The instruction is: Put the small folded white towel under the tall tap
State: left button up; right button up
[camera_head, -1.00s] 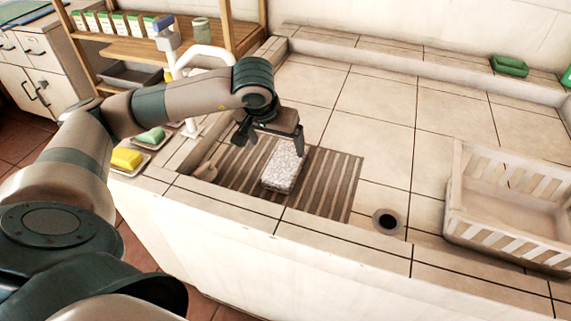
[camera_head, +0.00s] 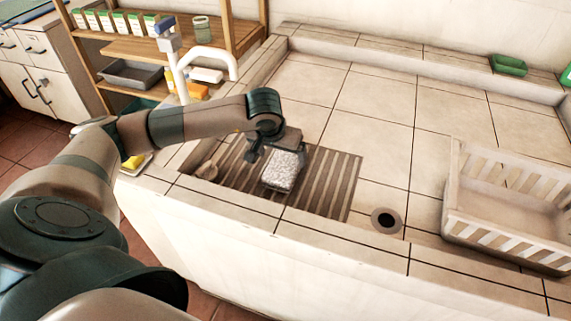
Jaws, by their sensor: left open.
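The small folded white towel (camera_head: 283,172) is speckled and lies flat on the brown slatted mat (camera_head: 335,180) in the basin. The tall tap (camera_head: 172,65) is white with a blue top and a curved spout, and stands at the basin's left side. My left gripper (camera_head: 273,150) is open, at the far end of the towel. My right gripper is out of view.
A slatted cream crate (camera_head: 508,235) stands at the right. A round drain hole (camera_head: 386,220) is between it and the mat. A wooden shelf (camera_head: 135,47) stands behind the tap. The tiled floor behind the mat is clear.

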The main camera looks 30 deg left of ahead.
aim_at(286, 160)
pick_arm(q)
jog(key=x, duration=0.2)
jog(key=p+x, duration=0.1)
jog(key=shift+w+d+f, duration=0.2)
jog(key=shift+w+f, duration=0.1)
jog(key=shift+w, duration=0.05)
jog(key=shift+w+f, duration=0.2)
jog(key=shift+f, duration=0.3)
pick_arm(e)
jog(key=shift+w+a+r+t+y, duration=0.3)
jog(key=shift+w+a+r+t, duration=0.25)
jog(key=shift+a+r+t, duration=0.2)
pick_arm(q)
jog(key=c, duration=1.4)
jog(key=shift+c, duration=0.2)
jog(key=shift+r, duration=0.15)
